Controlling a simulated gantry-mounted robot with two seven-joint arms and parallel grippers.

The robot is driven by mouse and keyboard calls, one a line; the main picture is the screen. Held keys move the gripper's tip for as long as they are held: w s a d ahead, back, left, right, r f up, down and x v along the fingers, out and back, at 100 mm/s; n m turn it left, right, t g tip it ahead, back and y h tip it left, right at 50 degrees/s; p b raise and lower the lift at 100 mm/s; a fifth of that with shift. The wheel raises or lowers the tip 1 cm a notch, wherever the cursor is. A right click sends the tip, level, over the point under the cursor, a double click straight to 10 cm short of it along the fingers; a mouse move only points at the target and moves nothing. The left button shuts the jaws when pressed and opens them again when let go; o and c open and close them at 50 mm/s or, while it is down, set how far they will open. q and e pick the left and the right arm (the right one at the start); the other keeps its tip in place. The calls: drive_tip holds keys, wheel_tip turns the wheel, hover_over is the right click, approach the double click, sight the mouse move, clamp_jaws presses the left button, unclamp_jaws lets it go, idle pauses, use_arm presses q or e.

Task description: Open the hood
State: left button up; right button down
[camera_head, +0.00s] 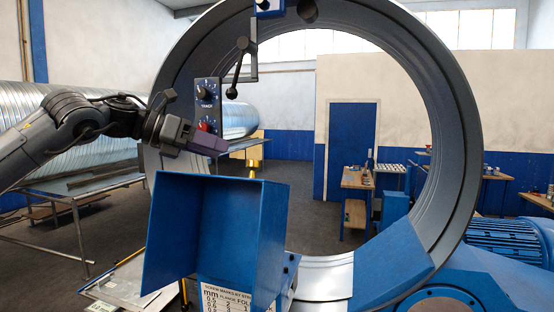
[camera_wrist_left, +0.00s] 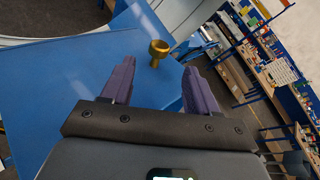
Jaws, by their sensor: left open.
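The blue hood (camera_head: 215,230) is a box-like sheet-metal cover at the lower centre of the head view, in front of the big grey ring. In the left wrist view a flat blue panel (camera_wrist_left: 75,75) fills the left, with a brass knob (camera_wrist_left: 158,50) near its edge. A small gold piece (camera_head: 255,163) shows just above the hood's top edge in the head view. My left gripper (camera_head: 212,144) is above the hood's upper left, its purple fingers open and empty. In the wrist view the knob is ahead, between the fingertips (camera_wrist_left: 158,70), apparently untouched. My right gripper is out of view.
The large ring (camera_head: 455,150) surrounds the centre. A control panel (camera_head: 207,103) with a red button and a black-knobbed lever (camera_head: 238,70) stand close to my left gripper. A blue motor (camera_head: 510,240) is at right. Workbenches (camera_head: 357,182) are far behind.

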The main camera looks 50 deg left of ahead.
sight(254, 161)
use_arm(q)
drive_tip(key=shift+w+f, duration=0.1)
drive_tip(key=shift+w, duration=0.35)
drive_tip(key=p+x, duration=0.1)
drive_tip(key=x, duration=0.2)
drive_tip(key=shift+f, duration=0.1)
drive_tip(key=p+x, duration=0.2)
drive_tip(key=x, duration=0.4)
drive_tip(key=shift+w+f, duration=0.2)
drive_tip(key=shift+w, duration=0.1)
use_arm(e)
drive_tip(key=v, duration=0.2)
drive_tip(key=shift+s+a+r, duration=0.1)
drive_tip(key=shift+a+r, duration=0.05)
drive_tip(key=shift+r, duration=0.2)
use_arm(q)
drive_tip(key=shift+d, duration=0.1)
clamp_jaws()
